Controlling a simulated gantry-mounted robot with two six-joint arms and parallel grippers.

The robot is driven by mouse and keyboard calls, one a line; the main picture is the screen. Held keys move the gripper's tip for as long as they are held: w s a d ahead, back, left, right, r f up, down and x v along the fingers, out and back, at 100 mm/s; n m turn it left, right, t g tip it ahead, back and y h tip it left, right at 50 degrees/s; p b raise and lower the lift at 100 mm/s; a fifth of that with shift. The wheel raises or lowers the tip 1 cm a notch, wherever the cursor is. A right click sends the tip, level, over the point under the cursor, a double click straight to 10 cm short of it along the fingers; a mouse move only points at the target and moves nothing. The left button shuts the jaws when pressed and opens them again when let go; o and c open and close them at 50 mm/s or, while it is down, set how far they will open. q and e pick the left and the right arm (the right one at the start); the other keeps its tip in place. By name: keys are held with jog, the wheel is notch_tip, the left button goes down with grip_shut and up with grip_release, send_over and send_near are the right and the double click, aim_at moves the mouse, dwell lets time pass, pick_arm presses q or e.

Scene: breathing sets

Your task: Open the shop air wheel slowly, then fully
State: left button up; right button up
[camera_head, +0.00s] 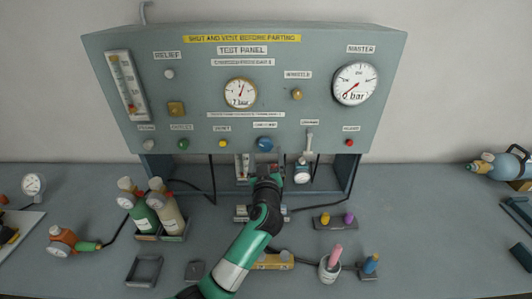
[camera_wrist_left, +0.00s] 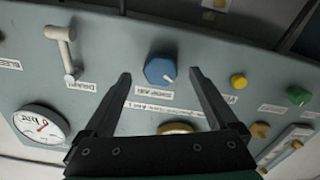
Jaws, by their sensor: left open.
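The shop air wheel is a blue faceted knob (camera_head: 264,143) low in the middle of the grey test panel (camera_head: 200,75). In the left wrist view, the blue knob (camera_wrist_left: 160,71) appears between the fingertips, with a white pointer mark and its inverted label beside it. My left gripper (camera_head: 270,160) is just below and in front of the knob. Its two fingers are open on either side of it in the wrist view, with a gap on both sides, and nothing is held. How far the fingertips stand from the panel is unclear. My right gripper is not in view.
A grey lever (camera_head: 309,138) is right of the knob and a yellow button (camera_head: 222,143) left of it. Round gauges (camera_head: 240,92) (camera_head: 354,84) sit above. Bottles (camera_head: 145,215) stand left of my arm. A purple-and-yellow fitting tray (camera_head: 335,224) is on the right.

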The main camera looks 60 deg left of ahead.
aim_at(266, 148)
pick_arm(q)
jog(key=b+x, duration=0.1)
jog(key=x, duration=0.3)
jog(key=shift+w+a, duration=0.1)
jog(key=shift+a, duration=0.2)
jog(key=shift+c, duration=0.3)
